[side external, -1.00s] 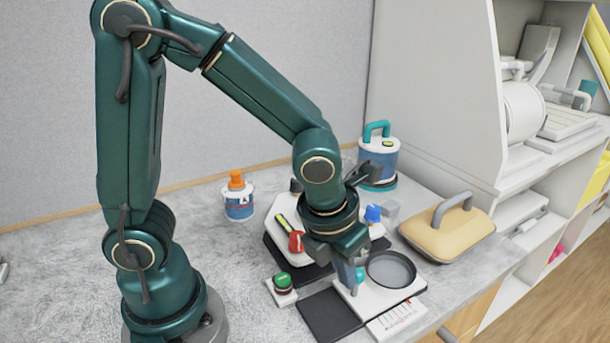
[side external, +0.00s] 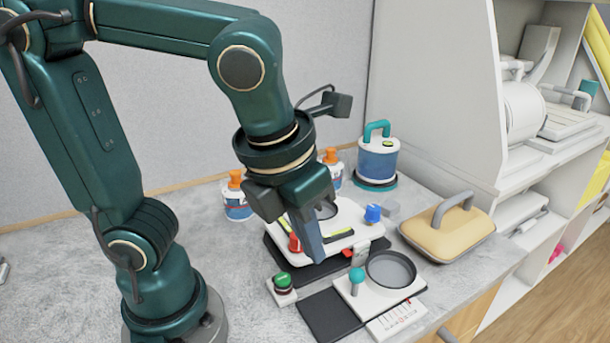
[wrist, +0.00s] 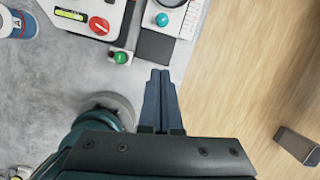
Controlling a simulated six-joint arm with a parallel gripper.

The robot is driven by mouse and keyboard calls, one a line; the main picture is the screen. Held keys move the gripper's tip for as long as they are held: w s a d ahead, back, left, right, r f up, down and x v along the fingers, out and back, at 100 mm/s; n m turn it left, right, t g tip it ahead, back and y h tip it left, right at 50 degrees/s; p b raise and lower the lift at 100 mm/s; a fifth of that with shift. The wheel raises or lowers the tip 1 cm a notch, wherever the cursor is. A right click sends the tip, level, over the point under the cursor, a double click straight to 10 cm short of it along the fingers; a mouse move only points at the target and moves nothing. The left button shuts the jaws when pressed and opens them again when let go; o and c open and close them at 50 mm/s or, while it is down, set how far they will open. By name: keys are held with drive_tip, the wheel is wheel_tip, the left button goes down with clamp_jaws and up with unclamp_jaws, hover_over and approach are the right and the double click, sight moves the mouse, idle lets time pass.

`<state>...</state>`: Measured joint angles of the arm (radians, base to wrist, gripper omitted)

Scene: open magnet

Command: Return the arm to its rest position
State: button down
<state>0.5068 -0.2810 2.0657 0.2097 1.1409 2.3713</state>
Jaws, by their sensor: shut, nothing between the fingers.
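My gripper (side external: 312,258) is shut and empty, pointing down in the side external view. It is in the air in front of the white device with the red knob (side external: 295,243) and blue knob (side external: 373,213). In the wrist view my gripper's fingers (wrist: 160,74) are together with nothing between them. The teal-knobbed lever (side external: 357,275) stands beside the round dish (side external: 391,269) on a white plate, apart from the fingers. Part of the white device is hidden behind my gripper in the side view.
A green button (side external: 283,281) sits in front of the device. Two orange-capped bottles (side external: 238,200) (side external: 333,168), a blue teal-handled canister (side external: 377,160) and a yellow handled case (side external: 447,226) stand around. A white shelf (side external: 445,110) rises on the right.

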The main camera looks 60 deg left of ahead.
drive_tip(key=shift+s+r, duration=0.1)
drive_tip(key=shift+r, duration=0.15)
drive_tip(key=a+n, duration=0.1)
drive_tip(key=n, duration=1)
drive_tip(key=s+a+f+n+t, duration=0.1)
drive_tip(key=a+n, duration=0.1)
drive_tip(key=n, duration=0.9)
drive_tip(key=a+n+t, duration=0.1)
drive_tip(key=a+n, duration=0.1)
drive_tip(key=n, duration=0.9)
drive_tip(key=shift+s+a+f+n+h, duration=0.2)
drive_tip(key=shift+f+n+h, duration=0.1)
drive_tip(key=shift+n+h, duration=0.1)
